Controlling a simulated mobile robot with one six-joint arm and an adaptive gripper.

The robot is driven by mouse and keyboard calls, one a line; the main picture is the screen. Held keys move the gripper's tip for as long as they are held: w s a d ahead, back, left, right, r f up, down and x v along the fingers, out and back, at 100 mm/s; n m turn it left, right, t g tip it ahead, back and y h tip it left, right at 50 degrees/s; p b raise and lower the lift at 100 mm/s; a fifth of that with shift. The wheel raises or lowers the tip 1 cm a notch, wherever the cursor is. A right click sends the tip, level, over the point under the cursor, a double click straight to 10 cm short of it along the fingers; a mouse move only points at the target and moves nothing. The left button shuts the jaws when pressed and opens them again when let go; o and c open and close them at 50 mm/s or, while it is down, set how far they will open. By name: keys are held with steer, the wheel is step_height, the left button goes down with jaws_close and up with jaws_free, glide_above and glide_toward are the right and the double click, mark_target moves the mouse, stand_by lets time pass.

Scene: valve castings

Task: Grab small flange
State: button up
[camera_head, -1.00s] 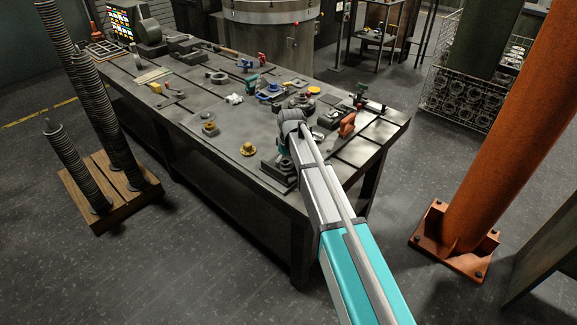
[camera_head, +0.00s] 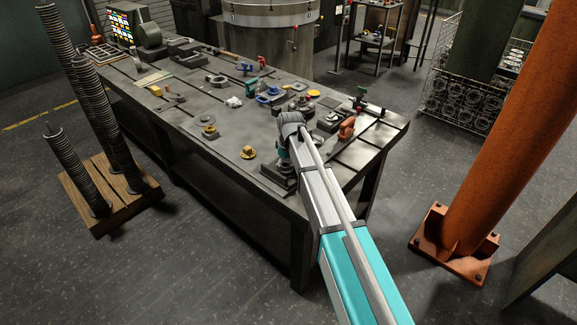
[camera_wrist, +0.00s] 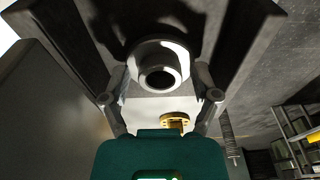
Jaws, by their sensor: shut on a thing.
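In the wrist view, a small pale grey flange (camera_wrist: 158,72) with a round collar and a dark centre hole sits between the two fingers of my gripper (camera_wrist: 160,92). The fingers are shut on it from both sides. The flange's far side is in shadow. In the head view, my wrist is at the front right of the workbench (camera_head: 225,165), and my gripper (camera_head: 282,160) is mostly hidden behind it. The held flange cannot be made out there.
A yellow flanged part (camera_head: 248,153) lies left of my wrist and also shows in the wrist view (camera_wrist: 176,120). An orange-red part (camera_head: 347,128) stands to the right. Several parts crowd the bench behind. An orange column (camera_head: 505,150) stands right of the bench.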

steer(key=shift+r+p, duration=1.15)
steer(key=shift+r, duration=0.15)
steer(key=s+r+p, duration=0.5)
steer(key=r+p, duration=0.1)
steer(key=shift+d+r+p, duration=0.35)
steer(key=s+r+p, duration=0.1)
steer(key=s, duration=0.1)
steer(key=s+r+p, duration=0.1)
steer(key=s, duration=0.2)
steer(key=s+d+r+p, duration=0.1)
steer(key=s, duration=0.1)
steer(key=shift+s, duration=0.2)
jaws_close()
steer(key=shift+s+d+r, duration=0.1)
steer(key=shift+s+r, duration=0.15)
steer(key=shift+s, duration=0.5)
